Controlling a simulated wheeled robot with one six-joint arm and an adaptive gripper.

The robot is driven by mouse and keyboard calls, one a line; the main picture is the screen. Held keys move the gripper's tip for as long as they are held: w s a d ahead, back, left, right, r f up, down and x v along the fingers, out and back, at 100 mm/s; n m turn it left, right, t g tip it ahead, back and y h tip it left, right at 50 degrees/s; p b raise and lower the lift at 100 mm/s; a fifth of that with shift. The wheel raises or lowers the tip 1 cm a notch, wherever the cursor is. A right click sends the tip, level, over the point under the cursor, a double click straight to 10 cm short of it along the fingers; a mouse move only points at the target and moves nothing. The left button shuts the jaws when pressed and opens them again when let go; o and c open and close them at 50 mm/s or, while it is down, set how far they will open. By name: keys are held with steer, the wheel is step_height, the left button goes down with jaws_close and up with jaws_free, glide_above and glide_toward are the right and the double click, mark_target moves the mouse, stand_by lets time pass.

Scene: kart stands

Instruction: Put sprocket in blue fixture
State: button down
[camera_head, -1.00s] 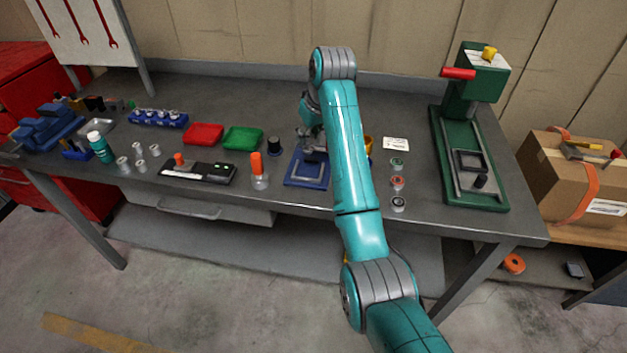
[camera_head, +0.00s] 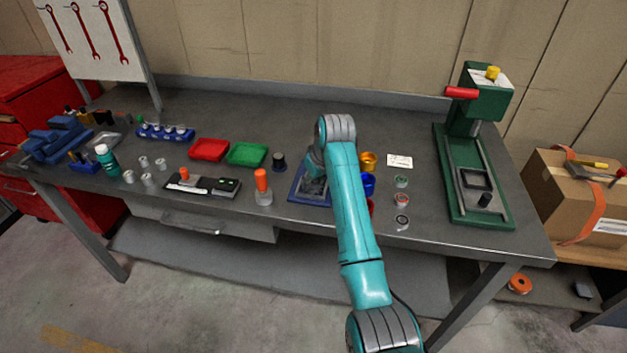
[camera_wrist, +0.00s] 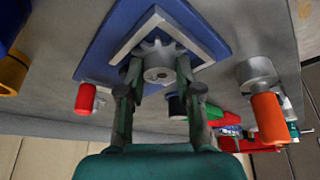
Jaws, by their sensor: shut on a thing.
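The blue fixture (camera_head: 296,196) lies on the bench, partly hidden by my arm. In the wrist view it is a blue plate (camera_wrist: 105,45) with a grey raised square frame (camera_wrist: 133,32). The sprocket (camera_wrist: 160,55), a grey toothed wheel with a round hub, shows inside that frame. My gripper (camera_wrist: 158,75) is shut on the sprocket, one finger on each side of its hub. I cannot tell whether the sprocket rests on the plate or is just above it. In the head view my gripper (camera_head: 314,184) is low over the fixture and mostly hidden.
An orange-handled tool (camera_head: 262,186) stands left of the fixture, and a black spool (camera_head: 279,162) behind it. Blue (camera_head: 368,184) and yellow (camera_head: 368,160) cups stand close on the right. Red (camera_head: 209,149) and green (camera_head: 247,154) trays lie farther left. A green press (camera_head: 470,175) stands right.

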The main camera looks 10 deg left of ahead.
steer(key=c, duration=1.1)
jaws_free()
steer(key=shift+f, duration=0.15)
steer(key=shift+o, duration=0.2)
steer(key=v, duration=1.2)
